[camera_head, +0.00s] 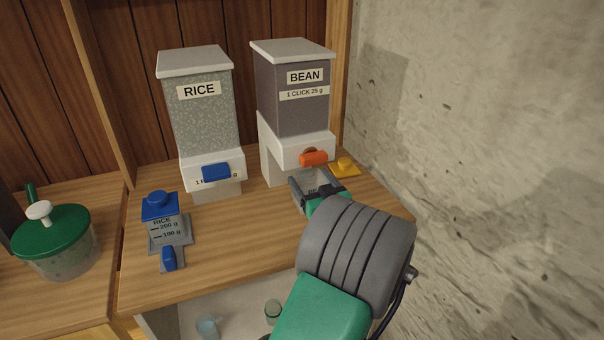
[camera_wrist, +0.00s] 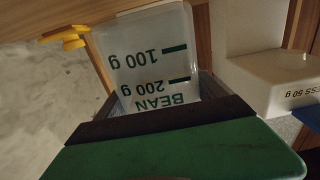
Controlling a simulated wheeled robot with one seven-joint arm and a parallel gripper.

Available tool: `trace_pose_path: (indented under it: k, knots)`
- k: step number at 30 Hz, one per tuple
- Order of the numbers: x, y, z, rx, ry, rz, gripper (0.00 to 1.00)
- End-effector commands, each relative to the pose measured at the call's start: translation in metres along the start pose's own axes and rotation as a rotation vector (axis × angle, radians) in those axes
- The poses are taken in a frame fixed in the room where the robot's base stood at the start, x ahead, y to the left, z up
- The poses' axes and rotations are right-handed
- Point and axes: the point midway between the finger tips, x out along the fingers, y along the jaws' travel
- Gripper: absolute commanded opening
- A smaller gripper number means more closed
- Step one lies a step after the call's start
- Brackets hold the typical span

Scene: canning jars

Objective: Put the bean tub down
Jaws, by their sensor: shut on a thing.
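The bean tub (camera_head: 315,181) is a clear, greyish container in front of the bean dispenser's base, partly hidden by my gripper (camera_head: 322,193). In the wrist view the tub (camera_wrist: 150,65) shows upside-down lettering "BEAN", "200 g" and "100 g". My gripper (camera_wrist: 165,122) is shut on it. No contents can be made out inside. I cannot tell whether the tub touches the wooden counter. The bean dispenser (camera_head: 291,95) has an orange lever (camera_head: 314,158) just above the tub.
A yellow knobbed piece (camera_head: 345,167) lies right of the tub, near the concrete wall (camera_head: 480,150). The rice dispenser (camera_head: 204,110) and blue-topped rice tub (camera_head: 167,228) stand left. A green-lidded jar (camera_head: 55,245) is far left. The counter (camera_head: 235,240) between rice tub and gripper is bare.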

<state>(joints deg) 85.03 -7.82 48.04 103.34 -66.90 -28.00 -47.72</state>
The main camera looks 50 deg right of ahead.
Motion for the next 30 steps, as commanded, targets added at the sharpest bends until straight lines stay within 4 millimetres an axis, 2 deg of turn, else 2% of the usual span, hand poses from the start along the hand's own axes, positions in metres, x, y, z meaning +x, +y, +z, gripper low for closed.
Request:
trace_pose_path:
  k: [1,7,11,12,15,30]
  knots:
    - [0.009,-0.002,-0.001,-0.001,0.001,-0.004,0.39]
    - [0.030,-0.001,-0.001,0.000,0.001,-0.003,0.39]
    - [0.058,-0.002,-0.002,-0.001,0.001,-0.004,0.39]
    - [0.061,-0.001,0.004,0.002,-0.001,-0.002,0.39]
    - [0.059,0.000,0.015,0.001,0.000,0.001,0.39]
    - [0.059,0.000,0.022,-0.001,0.001,0.000,0.39]
